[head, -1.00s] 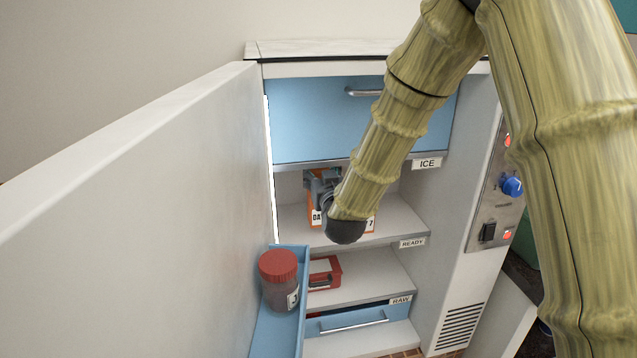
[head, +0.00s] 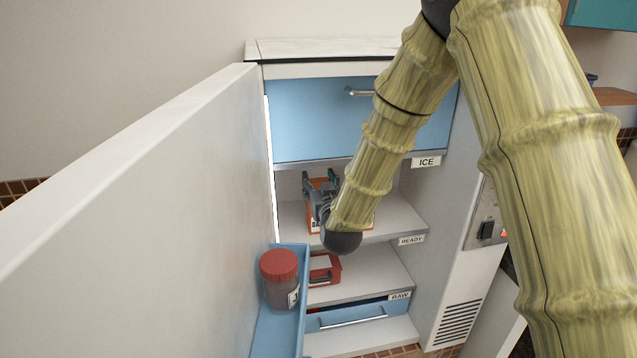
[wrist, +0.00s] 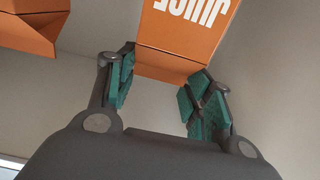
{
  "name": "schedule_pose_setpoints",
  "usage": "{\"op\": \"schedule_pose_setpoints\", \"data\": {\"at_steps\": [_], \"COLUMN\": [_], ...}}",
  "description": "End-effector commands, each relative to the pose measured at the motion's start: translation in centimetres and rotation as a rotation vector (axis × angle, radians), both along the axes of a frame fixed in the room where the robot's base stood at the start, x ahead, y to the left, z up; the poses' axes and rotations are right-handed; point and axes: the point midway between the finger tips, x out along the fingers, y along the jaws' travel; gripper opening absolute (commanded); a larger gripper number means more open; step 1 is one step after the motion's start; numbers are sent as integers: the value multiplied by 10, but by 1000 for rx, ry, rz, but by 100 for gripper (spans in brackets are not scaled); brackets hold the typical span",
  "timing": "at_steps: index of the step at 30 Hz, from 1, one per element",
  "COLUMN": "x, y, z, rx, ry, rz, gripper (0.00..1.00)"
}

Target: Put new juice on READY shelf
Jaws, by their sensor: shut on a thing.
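My gripper (wrist: 162,85) is shut on an orange and white juice carton (wrist: 183,40), whose lower end sits between the green finger pads in the wrist view. In the head view my gripper (head: 322,186) is inside the open fridge, at the left of the READY shelf (head: 398,220). Orange carton parts with dark lettering (head: 314,222) show there around the gripper and behind my arm. My wrist hides much of them, so I cannot tell which part is the held carton or whether it touches the shelf.
Another orange box (wrist: 30,35) is at the wrist view's upper left. The open fridge door (head: 130,200) fills the left. Its blue door bin (head: 275,332) holds a red-lidded jar (head: 279,280). A red case (head: 323,268) lies on the shelf below, above the RAW drawer (head: 350,318).

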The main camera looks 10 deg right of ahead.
Motion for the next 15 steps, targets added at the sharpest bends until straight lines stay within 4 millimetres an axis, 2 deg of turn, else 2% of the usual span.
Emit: {"op": "schedule_pose_setpoints", "data": {"at_steps": [2, 3, 5, 6, 15], "x": [0, 0, 0, 0, 0], "y": [0, 0, 0, 0, 0], "z": [-2, -2, -2, -2, -1], "rx": [0, 0, 0, 0, 0], "ry": [-2, 0, 0, 0, 0], "rz": [0, 0, 0, 0, 0], "gripper": [0, 58, 69, 72, 72]}}
